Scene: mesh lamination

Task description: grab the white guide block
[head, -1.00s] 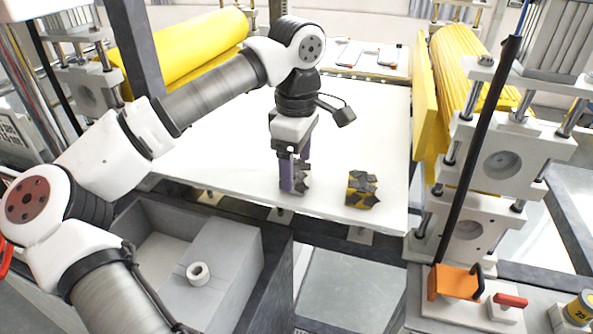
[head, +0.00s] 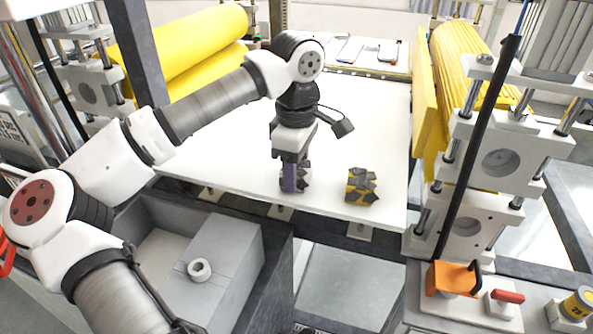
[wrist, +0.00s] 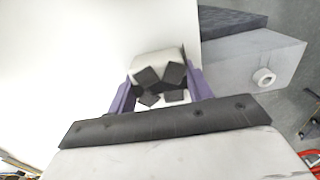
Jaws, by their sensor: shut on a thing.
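The white guide block (wrist: 158,65), pale with dark angular pieces on its near side, sits between the two purple fingers of my gripper (wrist: 161,84) in the wrist view. The fingers flank it on both sides and are shut on it. In the head view my gripper (head: 293,179) points down near the front edge of the white table (head: 230,150). The block is mostly hidden behind the fingers there; its dark pieces show at their right side. I cannot tell whether it touches the table. A yellow block with dark pieces (head: 362,186) stands apart, to the right.
Yellow rollers (head: 185,45) stand at the left, with a ridged yellow roller (head: 465,75) and metal posts at the right. A grey bin (head: 222,255) with a white ring (head: 199,270) lies below the front edge. The middle of the table is clear.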

